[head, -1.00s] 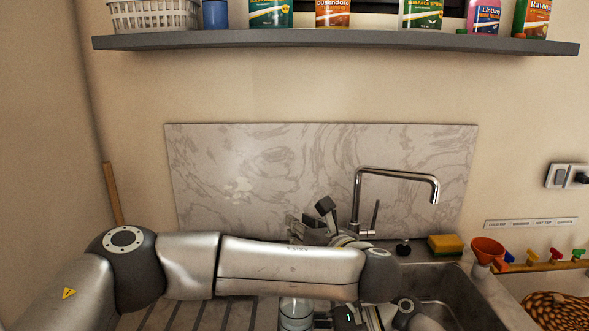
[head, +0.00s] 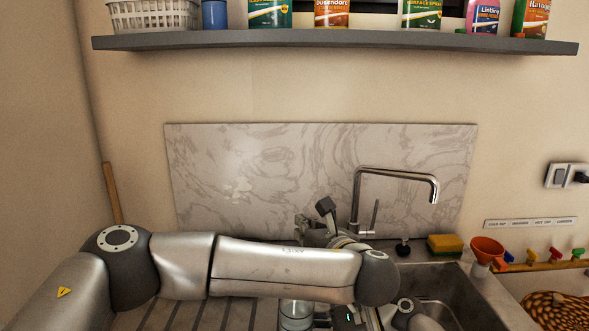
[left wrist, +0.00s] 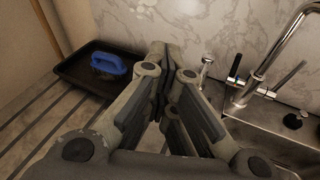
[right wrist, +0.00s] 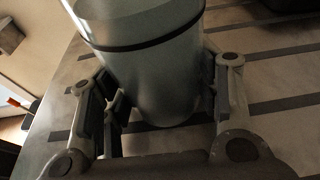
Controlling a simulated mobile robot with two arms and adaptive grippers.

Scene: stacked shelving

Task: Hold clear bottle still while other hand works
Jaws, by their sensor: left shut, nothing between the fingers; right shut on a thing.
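The clear bottle (head: 296,316) shows low in the head view, partly hidden below my left arm. In the right wrist view the clear bottle (right wrist: 150,70) has a dark band around it and stands between the fingers of my right gripper (right wrist: 163,92), which is shut on it. My left gripper (head: 306,232) is shut and empty, behind my left forearm near the tap and mostly hidden in the head view. In the left wrist view my left gripper (left wrist: 166,54) points toward the marble panel, with its fingertips close together.
A tap (head: 398,174) stands behind the sink (head: 452,284) on the right. A yellow sponge (head: 445,243) and an orange funnel (head: 487,249) are close by. A black tray (left wrist: 85,72) with a blue-handled brush (left wrist: 108,64) lies on the left. A shelf (head: 330,39) hangs above.

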